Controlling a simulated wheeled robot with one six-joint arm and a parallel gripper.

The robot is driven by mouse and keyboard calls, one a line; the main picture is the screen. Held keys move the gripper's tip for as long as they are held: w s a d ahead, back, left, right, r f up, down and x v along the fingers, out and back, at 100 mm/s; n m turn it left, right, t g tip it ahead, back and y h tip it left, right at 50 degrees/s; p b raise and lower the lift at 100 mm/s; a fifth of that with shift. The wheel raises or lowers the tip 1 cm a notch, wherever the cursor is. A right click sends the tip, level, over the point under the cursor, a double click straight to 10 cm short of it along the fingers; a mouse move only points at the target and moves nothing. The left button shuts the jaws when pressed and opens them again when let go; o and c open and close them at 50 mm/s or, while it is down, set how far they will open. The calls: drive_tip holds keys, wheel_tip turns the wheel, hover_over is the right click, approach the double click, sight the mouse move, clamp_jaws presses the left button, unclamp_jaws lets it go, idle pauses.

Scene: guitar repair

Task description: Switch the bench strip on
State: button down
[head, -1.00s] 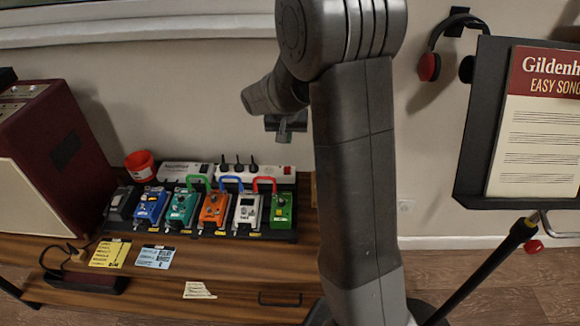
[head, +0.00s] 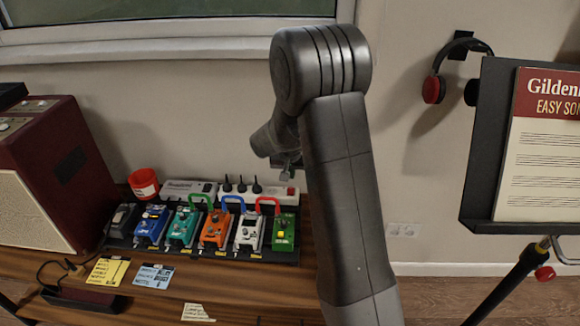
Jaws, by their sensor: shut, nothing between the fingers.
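The bench strip (head: 253,190) is a white power strip at the back of the bench, against the wall, behind the row of pedals. Several black plugs stand in it, and a small red switch (head: 291,191) shows near its right end. I cannot tell the switch's position. My gripper (head: 286,174) is shut and empty, pointing down just above the strip's right end in the picture. It is partly hidden by my arm, and I cannot tell whether it touches the strip.
A pedalboard (head: 190,250) with several coloured pedals and looped cables stands in front of the strip. A red cup (head: 144,184) and an amplifier (head: 45,175) are at the left. A music stand (head: 490,150) stands at the right, with headphones (head: 434,88) on the wall.

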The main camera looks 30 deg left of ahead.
sight(291, 193)
drive_tip(key=x, duration=0.5)
drive_tip(key=shift+s+d+f+b, duration=0.2)
drive_tip(key=shift+s+f+b, duration=0.05)
drive_tip(key=shift+f+b, duration=0.1)
drive_tip(key=shift+r+p, duration=0.2)
drive_tip(key=shift+p, duration=0.35)
drive_tip(key=shift+w+f+g+p, duration=0.15)
drive_tip(key=shift+g+p, duration=0.15)
drive_tip(key=shift+p, duration=0.8)
drive_tip(key=shift+f+b, duration=0.25)
drive_tip(key=shift+b, duration=0.2)
drive_tip(key=shift+f, duration=0.1)
drive_tip(key=shift+s+d+f+b, duration=0.1)
drive_tip(key=shift+s+d+b, duration=0.3)
drive_tip(key=shift+s+b, duration=0.25)
drive_tip(key=shift+s, duration=0.15)
